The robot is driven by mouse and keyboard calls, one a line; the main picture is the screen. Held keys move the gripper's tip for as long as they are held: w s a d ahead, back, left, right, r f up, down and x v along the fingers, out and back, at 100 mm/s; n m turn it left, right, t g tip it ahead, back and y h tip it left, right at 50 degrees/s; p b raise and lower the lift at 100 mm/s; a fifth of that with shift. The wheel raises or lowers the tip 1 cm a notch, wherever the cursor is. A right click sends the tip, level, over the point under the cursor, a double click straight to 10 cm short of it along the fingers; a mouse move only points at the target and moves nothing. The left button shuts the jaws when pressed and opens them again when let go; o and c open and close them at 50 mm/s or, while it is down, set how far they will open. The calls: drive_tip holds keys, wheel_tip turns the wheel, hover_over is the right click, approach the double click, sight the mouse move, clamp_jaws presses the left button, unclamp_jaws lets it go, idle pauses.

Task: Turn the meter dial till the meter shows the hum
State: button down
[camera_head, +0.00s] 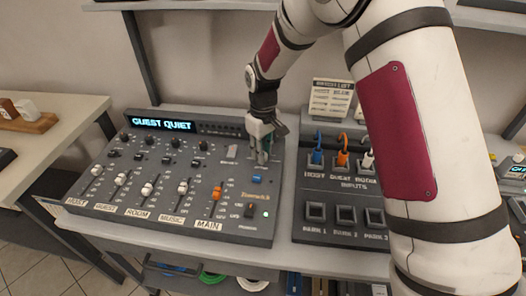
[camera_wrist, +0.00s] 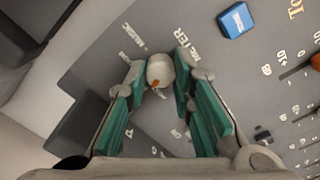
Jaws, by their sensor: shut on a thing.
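The meter dial (camera_wrist: 160,68) is a small pale round knob with an orange mark, on the grey mixer panel. My gripper (camera_wrist: 163,82) points down over the panel, and its green-padded fingers are shut on the dial, one on each side. "METER" and "MUSIC" labels show around the knob. In the head view my gripper (camera_head: 262,157) reaches the upper right of the mixer (camera_head: 140,190) and hides the dial. The mixer's display (camera_head: 160,124) reads "GUEST QUIET". The orange mark points toward the gripper's side in the wrist view.
A blue button (camera_head: 257,180) lies just in front of my gripper; it also shows in the wrist view (camera_wrist: 236,20). White faders and an orange main fader (camera_head: 216,193) stand nearby. To the right is an input patch box (camera_head: 340,215) with plugs, and behind it a printed card (camera_head: 331,98).

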drive_tip(key=shift+m, duration=1.6)
drive_tip(key=c, duration=1.4)
unclamp_jaws()
drive_tip(key=shift+o, duration=0.2)
drive_tip(key=shift+r, duration=0.1)
wheel_tip(320, 180, up, 12)
